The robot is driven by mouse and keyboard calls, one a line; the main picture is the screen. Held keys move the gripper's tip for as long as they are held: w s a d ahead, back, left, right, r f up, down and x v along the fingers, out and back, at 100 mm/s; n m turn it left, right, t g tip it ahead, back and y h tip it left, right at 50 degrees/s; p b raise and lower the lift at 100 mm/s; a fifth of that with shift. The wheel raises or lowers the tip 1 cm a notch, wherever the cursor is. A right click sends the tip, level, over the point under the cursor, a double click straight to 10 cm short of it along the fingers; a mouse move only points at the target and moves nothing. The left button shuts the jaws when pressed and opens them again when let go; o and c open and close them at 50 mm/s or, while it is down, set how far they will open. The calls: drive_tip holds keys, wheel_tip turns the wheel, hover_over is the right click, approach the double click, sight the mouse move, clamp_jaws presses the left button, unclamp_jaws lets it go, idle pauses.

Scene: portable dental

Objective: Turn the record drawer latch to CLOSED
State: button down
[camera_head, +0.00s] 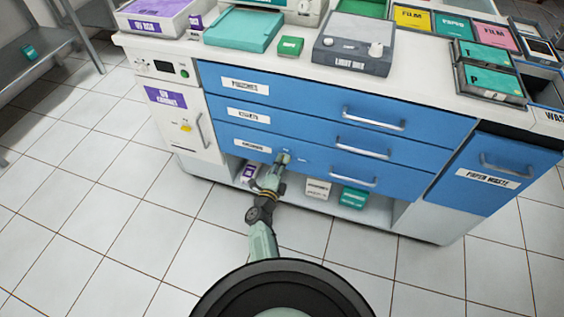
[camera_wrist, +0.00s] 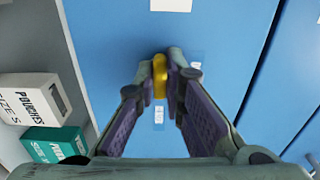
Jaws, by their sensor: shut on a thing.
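The record drawer latch (camera_wrist: 159,76) is a small yellow knob or lever on the blue drawer front (camera_wrist: 110,40). In the wrist view its long side runs up and down the picture, in line with the small white label (camera_wrist: 158,115) below it. Another small label (camera_wrist: 196,65) is to its right; neither can be read. My gripper (camera_wrist: 160,80) is shut on the latch, with a fingertip on each side. In the head view my gripper (camera_head: 284,159) is at the lowest blue drawer (camera_head: 330,165), right of its white label (camera_head: 252,145), and hides the latch.
Drawer handles (camera_head: 345,179) stick out to the right of my gripper. An open shelf below holds a white pouch box (camera_wrist: 35,98) and a teal box (camera_wrist: 55,143). A white cabinet (camera_head: 182,115) stands at left. The tiled floor in front is clear.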

drive_tip(key=shift+w+r, duration=0.15)
drive_tip(key=shift+r, duration=0.05)
drive_tip(key=c, duration=1.7)
unclamp_jaws()
drive_tip(key=shift+f, duration=0.1)
drive_tip(key=v, duration=1.2)
